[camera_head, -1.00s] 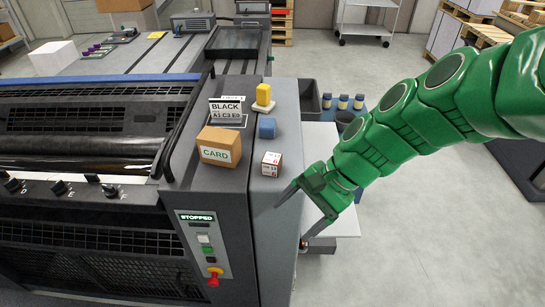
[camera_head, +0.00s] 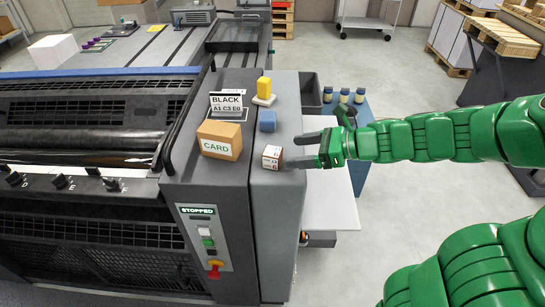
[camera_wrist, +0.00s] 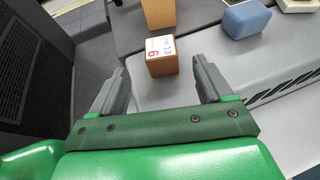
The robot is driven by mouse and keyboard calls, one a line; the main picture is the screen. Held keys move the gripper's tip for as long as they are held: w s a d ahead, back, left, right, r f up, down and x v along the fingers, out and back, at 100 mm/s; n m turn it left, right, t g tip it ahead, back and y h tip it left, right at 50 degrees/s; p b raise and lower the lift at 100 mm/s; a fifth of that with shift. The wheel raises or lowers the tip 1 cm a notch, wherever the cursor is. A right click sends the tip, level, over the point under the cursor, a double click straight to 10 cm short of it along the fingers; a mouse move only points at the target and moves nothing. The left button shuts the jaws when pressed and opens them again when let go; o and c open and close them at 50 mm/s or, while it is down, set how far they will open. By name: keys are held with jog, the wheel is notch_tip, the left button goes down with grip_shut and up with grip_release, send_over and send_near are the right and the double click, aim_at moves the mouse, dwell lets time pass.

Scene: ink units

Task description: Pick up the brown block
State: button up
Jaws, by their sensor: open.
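A small brown block (camera_head: 271,158) with white printed labels stands on the grey machine top. I cannot tell whether a finger touches the block.
A larger cardboard box marked CARD (camera_head: 219,140) stands left of the block. A blue block (camera_head: 267,121) is behind it. A yellow piece (camera_head: 264,87) on a white base and a BLACK sign (camera_head: 227,104) stand further back. The machine's right edge drops to a white shelf (camera_head: 330,205).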

aim_at(268, 150)
jog(key=shift+x, duration=3.8)
jog(key=shift+r, duration=0.15)
jog(key=shift+c, duration=0.2)
jog(key=c, duration=1)
jog(key=shift+w+r, duration=0.1)
jog(key=shift+r, duration=0.5)
notch_tip(268, 150, up, 2)
jog(key=shift+r, duration=0.15)
jog(key=s+d+r, duration=0.1)
jog(key=s+r, duration=0.2)
jog(key=s, duration=0.1)
jog(key=s+d+r, duration=0.1)
jog(key=s+r, duration=0.2)
jog(key=s, duration=0.1)
jog(key=s+d+r, duration=0.2)
jog(key=s+r, duration=0.1)
jog(key=s, duration=0.2)
jog(key=shift+s+r, duration=0.1)
jog(key=shift+r, duration=0.2)
